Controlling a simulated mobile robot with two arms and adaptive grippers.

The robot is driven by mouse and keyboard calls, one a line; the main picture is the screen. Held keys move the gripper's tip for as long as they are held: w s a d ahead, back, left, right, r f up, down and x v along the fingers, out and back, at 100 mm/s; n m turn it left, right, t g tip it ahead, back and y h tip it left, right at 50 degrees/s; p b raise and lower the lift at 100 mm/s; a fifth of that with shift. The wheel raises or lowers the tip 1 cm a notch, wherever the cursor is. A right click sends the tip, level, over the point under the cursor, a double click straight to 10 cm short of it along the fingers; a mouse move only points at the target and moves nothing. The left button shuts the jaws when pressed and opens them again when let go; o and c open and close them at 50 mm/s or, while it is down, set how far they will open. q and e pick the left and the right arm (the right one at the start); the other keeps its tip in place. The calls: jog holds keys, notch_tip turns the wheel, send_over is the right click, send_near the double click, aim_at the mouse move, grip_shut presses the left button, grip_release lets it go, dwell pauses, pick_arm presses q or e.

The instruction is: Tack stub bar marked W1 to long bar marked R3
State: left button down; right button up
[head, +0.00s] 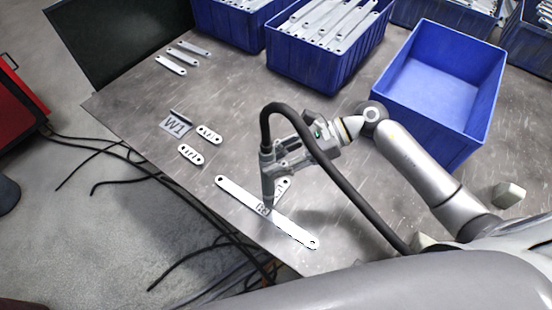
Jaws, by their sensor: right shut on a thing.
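The long bar (292,231) lies slanted on the metal table near its front edge, with a mark that reads like R3 at its middle. A short stub bar (284,187) lies against or just beside the long bar's middle; the torch hides the joint and any mark on the stub. My right gripper (288,158) is shut on a torch (267,178) with a thick dark cable. The torch points down, its tip close over the long bar's middle; I cannot tell if it touches. My left gripper is out of view.
A W1 sign (175,123) stands beside two loose stub bars (209,135) (191,154). Several plain bars (171,65) lie farther back. An empty blue bin (440,105) and a blue bin of bars (325,65) stand at the back.

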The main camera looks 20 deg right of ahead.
jog(key=shift+f+b, duration=0.25)
jog(key=shift+b, duration=0.1)
dwell(0.6)
jog(key=shift+f+b, duration=0.2)
jog(key=shift+b, duration=0.25)
dwell(0.7)
jog(key=shift+s+f, duration=0.1)
jog(key=shift+s, duration=0.05)
dwell(1.0)
notch_tip(320, 180, up, 5)
jog(key=shift+r+p, duration=0.2)
jog(key=shift+p, duration=0.9)
jog(key=shift+w, duration=0.2)
